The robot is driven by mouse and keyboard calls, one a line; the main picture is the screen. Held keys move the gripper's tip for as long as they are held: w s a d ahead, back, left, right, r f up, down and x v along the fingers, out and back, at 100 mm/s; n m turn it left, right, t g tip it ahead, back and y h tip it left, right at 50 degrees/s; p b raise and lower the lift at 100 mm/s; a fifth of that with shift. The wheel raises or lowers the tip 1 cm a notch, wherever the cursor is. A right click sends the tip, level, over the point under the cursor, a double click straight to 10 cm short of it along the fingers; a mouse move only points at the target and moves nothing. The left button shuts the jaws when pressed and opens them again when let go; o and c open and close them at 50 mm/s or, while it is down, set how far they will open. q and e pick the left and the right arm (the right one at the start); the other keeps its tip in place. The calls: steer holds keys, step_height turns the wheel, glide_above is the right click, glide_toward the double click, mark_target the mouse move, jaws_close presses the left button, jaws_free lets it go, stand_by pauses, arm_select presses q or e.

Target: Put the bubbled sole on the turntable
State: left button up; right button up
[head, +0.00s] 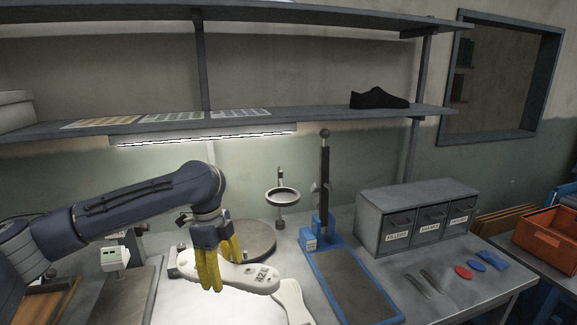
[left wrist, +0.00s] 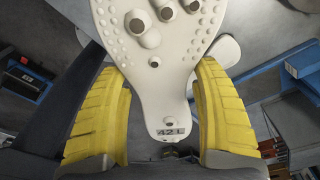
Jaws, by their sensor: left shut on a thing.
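My left gripper (head: 221,272) is shut on a white sole (head: 250,277) with a dark number mark at one end. In the left wrist view the sole (left wrist: 165,95) lies between the yellow fingers, marked 42L, with round bumps and dark round spots on its face. I take it for the bubbled sole. The turntable (head: 258,236), a round brown disc, stands just behind the sole and the gripper, which hide part of it. A second white sole (head: 291,302) lies on the bench, in front and to the right. My right gripper is not in view.
A ring-shaped stand (head: 282,196) rises behind the turntable. A blue-framed press stand (head: 352,282) and a grey drawer cabinet (head: 418,218) stand to the right. A small white meter (head: 115,258) is at left. A shelf (head: 300,120) with a black shoe (head: 378,98) hangs above.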

arm_select(q)
steer(key=n, duration=0.3)
steer(key=s+n, duration=0.1)
steer(key=shift+d+f+t, duration=0.1)
steer(key=shift+f+t, duration=0.15)
steer(key=shift+t, duration=0.05)
steer(key=n, duration=0.2)
steer(key=s+n, duration=0.1)
steer(key=n, duration=0.1)
steer(key=shift+f+n, duration=0.15)
steer(key=shift+n, duration=0.15)
steer(key=s+a+f+n+t+y, duration=0.1)
steer(key=s+a+n, duration=0.3)
steer(key=n, duration=0.8)
steer(key=s+f, duration=0.1)
steer(key=s, duration=0.1)
steer(key=shift+s+a+n, duration=0.25)
steer(key=shift+s+n, duration=0.15)
